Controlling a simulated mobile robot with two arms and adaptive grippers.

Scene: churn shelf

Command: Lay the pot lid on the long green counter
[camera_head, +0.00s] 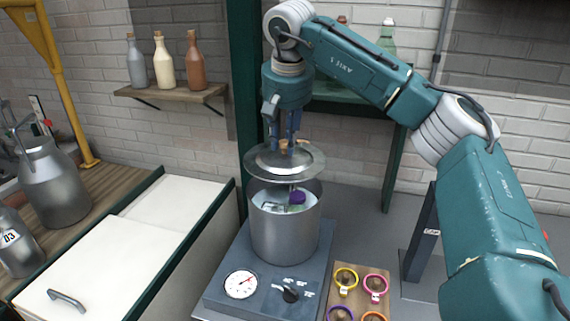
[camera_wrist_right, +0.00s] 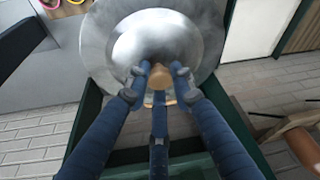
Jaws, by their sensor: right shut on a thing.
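The pot lid (camera_head: 262,162) is a round grey metal disc with a wooden knob. My right gripper (camera_head: 290,146) is shut on the knob and holds the lid roughly level above the steel pot (camera_head: 284,238), apart from its rim. The right wrist view shows the lid (camera_wrist_right: 112,38) under the fingers, with the knob (camera_wrist_right: 156,82) between the fingertips. Inside the pot, a purple-topped thing (camera_head: 297,198) shows, partly hidden. A long counter with green edging (camera_head: 215,215) and white panels runs along the left. My left gripper is not in view.
Metal churns (camera_head: 52,185) stand at the left. Bottles (camera_head: 164,65) fill a wall shelf. The white panels are clear.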

